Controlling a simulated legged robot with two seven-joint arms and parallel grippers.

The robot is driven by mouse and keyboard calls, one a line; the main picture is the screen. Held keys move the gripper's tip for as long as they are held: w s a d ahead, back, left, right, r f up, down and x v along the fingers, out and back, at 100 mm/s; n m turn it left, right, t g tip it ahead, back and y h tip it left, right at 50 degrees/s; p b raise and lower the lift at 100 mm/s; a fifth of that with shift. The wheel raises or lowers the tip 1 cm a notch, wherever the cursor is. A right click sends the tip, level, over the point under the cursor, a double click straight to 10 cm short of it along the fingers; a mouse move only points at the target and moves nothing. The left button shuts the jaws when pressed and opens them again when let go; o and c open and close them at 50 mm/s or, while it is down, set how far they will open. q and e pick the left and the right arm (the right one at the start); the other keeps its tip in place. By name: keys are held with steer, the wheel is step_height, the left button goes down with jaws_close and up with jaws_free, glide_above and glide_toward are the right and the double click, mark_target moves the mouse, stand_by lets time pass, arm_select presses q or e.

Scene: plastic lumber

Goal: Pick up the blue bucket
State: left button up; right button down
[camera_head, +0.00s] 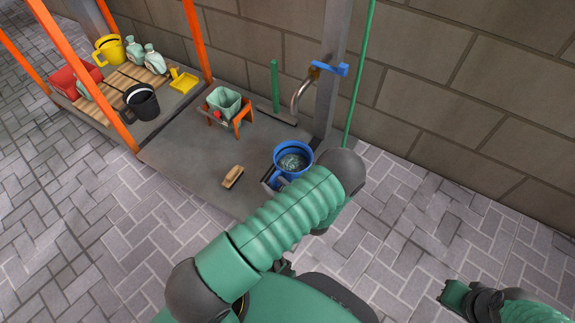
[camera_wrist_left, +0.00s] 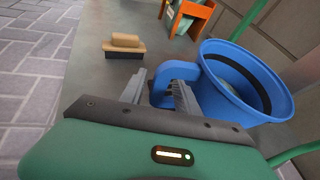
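The blue bucket (camera_head: 292,158) stands upright on the grey slab below the tap, with clear, rippled contents. It also shows at the right of the left wrist view (camera_wrist_left: 240,82), its handle facing my left gripper. My left gripper (camera_wrist_left: 160,80) is open, with one finger on each side of the blue handle; I cannot tell whether either finger touches it. In the head view my left arm covers most of this gripper and part of the bucket's near side. My right gripper (camera_head: 462,296) is at the lower right, far from the bucket; its fingers are unclear.
A brush (camera_head: 233,177) lies left of the bucket. An orange stool (camera_head: 232,119) holds a pale green container (camera_head: 224,102). A tap (camera_head: 302,92) and a green hose (camera_head: 358,80) are behind. A black bucket (camera_head: 141,102) stands farther left. Paving at right is clear.

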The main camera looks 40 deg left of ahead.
arm_select(q)
steer(key=shift+a+f, duration=0.1)
steer(key=shift+a, duration=0.15)
steer(key=shift+d+r, duration=0.2)
steer(key=shift+r, duration=0.05)
steer(key=shift+c, duration=0.8)
steer(key=shift+d+r, duration=0.1)
steer(key=shift+c, duration=1.1)
jaws_close()
